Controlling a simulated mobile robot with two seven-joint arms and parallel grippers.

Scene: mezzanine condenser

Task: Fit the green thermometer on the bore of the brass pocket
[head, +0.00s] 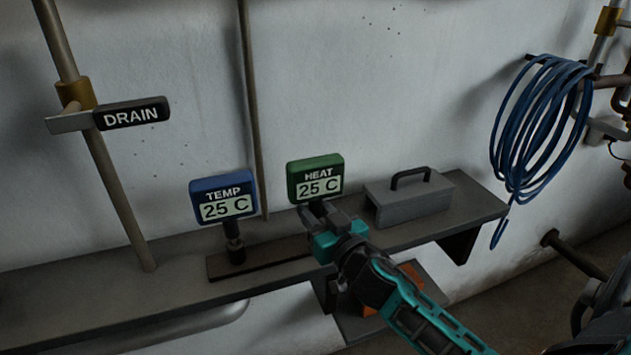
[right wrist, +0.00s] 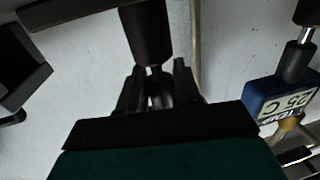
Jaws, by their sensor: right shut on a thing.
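The green thermometer (head: 316,178), a HEAT 25 C display, stands upright above the shelf. My right gripper (head: 318,211) is shut on its neck, below the display. In the right wrist view the fingers (right wrist: 158,90) close around the dark neck; a short bright stem shows at a dark post (right wrist: 150,35), where it seems to sit. The display is hidden in that view. I cannot tell which brass part is the pocket: a brass collar (head: 76,93) is on the left pipe and another (head: 607,21) on the upper right pipe. My left gripper is not in view.
The blue TEMP thermometer (head: 222,196) stands left of the green one on a dark rack (head: 224,269). A grey toolbox (head: 409,199) stands to the right on the shelf (head: 105,290). A DRAIN tag (head: 132,114) and a blue cable coil (head: 527,135) are farther out.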

